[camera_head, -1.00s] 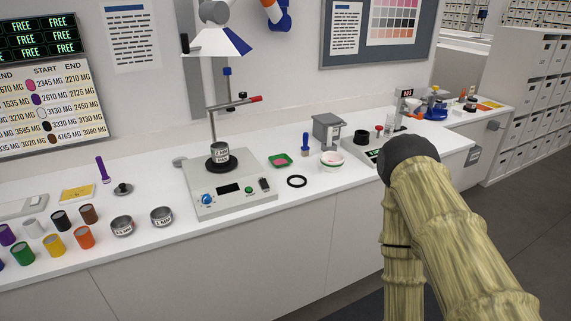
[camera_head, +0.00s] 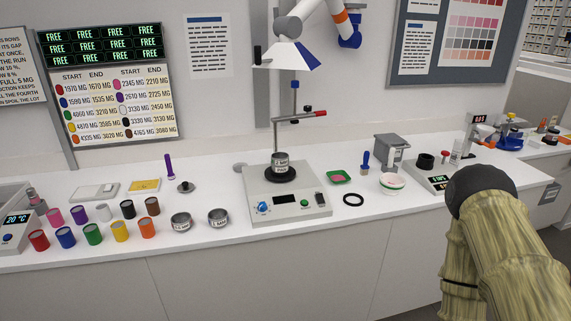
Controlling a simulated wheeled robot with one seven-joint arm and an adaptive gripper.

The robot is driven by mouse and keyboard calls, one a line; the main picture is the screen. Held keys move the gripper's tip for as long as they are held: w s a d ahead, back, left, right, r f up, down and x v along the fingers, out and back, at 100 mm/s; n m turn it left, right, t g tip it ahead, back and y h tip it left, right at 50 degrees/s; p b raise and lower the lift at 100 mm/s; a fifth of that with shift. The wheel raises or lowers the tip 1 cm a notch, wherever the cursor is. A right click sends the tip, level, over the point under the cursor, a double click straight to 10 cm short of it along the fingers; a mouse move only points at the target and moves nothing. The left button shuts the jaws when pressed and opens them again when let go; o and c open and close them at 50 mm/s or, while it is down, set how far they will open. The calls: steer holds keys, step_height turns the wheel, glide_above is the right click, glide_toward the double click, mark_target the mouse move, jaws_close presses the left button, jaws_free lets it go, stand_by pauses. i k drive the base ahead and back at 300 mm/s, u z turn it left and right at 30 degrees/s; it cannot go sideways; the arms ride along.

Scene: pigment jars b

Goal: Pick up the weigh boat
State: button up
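No object is clearly marked as the weigh boat. A small green square dish with something pink in it (camera_head: 339,178) lies on the white counter, right of the hotplate stirrer, and could be it. A white round bowl with a coloured band (camera_head: 391,184) stands farther right. My arm shows at the lower right as a pale, bamboo-like limb with a dark round joint. My gripper is not in view.
The stirrer (camera_head: 262,212) holds a small pot, with a stand and clamp above. A black ring (camera_head: 353,199) lies right of it. Several coloured jars (camera_head: 93,234) and two metal tins (camera_head: 181,222) stand left. A balance (camera_head: 437,181) stands right, behind my arm.

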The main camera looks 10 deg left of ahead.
mark_target(340, 177)
steer(key=z, duration=0.9)
steer(key=i, duration=1.15)
steer(key=u, duration=1.65)
